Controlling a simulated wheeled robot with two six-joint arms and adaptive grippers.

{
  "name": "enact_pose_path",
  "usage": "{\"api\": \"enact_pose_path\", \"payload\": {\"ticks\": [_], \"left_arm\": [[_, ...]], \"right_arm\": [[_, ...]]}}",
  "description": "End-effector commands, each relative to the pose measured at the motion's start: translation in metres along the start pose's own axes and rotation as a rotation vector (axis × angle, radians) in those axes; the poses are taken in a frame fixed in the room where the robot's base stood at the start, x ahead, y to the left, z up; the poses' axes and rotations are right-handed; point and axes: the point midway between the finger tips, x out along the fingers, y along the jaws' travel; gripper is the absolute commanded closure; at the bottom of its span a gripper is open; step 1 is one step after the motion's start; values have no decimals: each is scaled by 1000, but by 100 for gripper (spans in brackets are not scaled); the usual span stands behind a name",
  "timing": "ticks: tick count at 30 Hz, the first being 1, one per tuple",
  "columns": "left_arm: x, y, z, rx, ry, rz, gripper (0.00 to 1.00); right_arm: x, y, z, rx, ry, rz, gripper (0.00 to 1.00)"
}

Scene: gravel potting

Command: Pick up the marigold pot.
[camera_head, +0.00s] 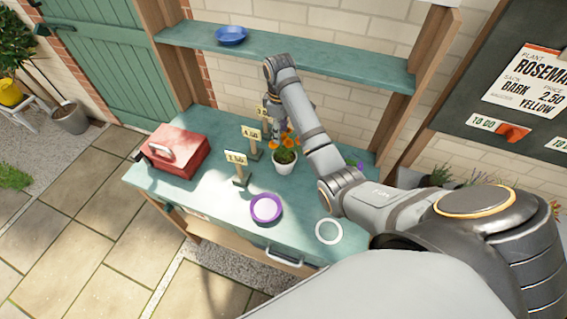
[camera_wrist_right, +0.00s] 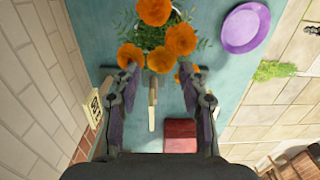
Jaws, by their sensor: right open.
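The marigold pot (camera_head: 285,167) is a small white pot with orange flowers and green leaves. It stands upright on the green bench, right of the price signs. In the right wrist view the marigold flowers (camera_wrist_right: 180,40) fill the top middle and hide the pot. My right gripper (camera_wrist_right: 160,77) is open, its two fingers spread at the near edge of the flowers. Nothing is held between them. In the head view my right arm reaches over the bench to just behind the marigold, and its fingertips are hard to make out. My left gripper is not in view.
Price signs (camera_head: 236,158) stand left of the pot. A red toolbox (camera_head: 176,149) is at the bench's left end. A purple saucer (camera_head: 253,212) and a white ring-shaped dish (camera_head: 329,232) lie in front. A shelf (camera_head: 300,60) with a blue dish (camera_head: 231,35) hangs above.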

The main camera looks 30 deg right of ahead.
Motion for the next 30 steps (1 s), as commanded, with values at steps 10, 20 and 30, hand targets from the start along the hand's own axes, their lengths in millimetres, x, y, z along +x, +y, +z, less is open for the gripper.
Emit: {"api": "enact_pose_path", "payload": {"ticks": [10, 20, 30], "left_arm": [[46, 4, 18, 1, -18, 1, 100], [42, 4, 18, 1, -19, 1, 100], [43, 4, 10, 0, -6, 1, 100]], "right_arm": [[52, 3, 10, -1, 0, 0, 58], [50, 3, 10, -1, -1, 0, 70], [50, 2, 10, -1, -1, -1, 100]]}}
